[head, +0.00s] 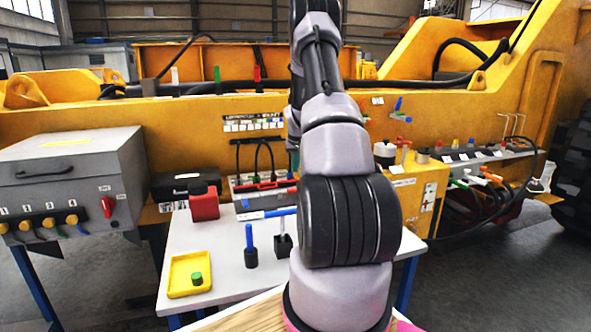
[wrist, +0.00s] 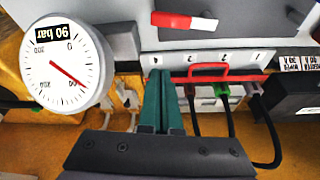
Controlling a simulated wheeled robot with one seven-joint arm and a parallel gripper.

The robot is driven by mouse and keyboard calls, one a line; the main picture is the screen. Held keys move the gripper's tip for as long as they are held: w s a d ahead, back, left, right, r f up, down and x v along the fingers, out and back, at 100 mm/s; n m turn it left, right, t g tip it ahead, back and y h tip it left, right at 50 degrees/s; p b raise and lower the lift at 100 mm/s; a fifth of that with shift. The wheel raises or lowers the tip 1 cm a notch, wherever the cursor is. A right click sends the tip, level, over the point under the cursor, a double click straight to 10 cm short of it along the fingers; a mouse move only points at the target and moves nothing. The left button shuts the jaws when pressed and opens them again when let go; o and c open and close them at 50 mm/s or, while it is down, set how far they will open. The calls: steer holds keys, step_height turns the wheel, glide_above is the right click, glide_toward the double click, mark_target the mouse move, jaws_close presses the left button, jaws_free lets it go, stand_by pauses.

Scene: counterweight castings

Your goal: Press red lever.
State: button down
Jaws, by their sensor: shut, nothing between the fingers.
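A red lever (wrist: 172,20) with a white end lies across a grey surface at the top of the wrist view. My gripper (wrist: 162,74) is shut and empty, with its green fingers together. Their tips stand in front of the numbered strip, below the lever in the picture and apart from it. A round pressure gauge (wrist: 62,65) labelled 90 bar is left of the fingers, with a red needle.
A red bar (wrist: 235,77) and hoses with coloured ends (wrist: 222,90) are right of the fingers. A black box (wrist: 290,100) stands farther right. The white table (head: 222,262) holds a yellow tray (head: 178,285), a red container (head: 204,204) and a blue-handled tool (head: 250,240).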

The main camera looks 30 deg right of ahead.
mark_target(289, 191)
steer(key=x, duration=0.7)
steer(key=shift+w+f, duration=0.1)
steer(key=shift+f, duration=0.2)
steer(key=s, duration=0.1)
steer(key=s+a, duration=0.1)
steer(key=shift+s+a+r, duration=0.1)
steer(key=shift+s+r, duration=0.15)
steer(key=shift+s, duration=0.05)
steer(key=shift+s+a+f, duration=0.1)
steer(key=shift+s, duration=0.15)
steer(key=shift+s+a, duration=0.15)
steer(key=shift+s, duration=0.15)
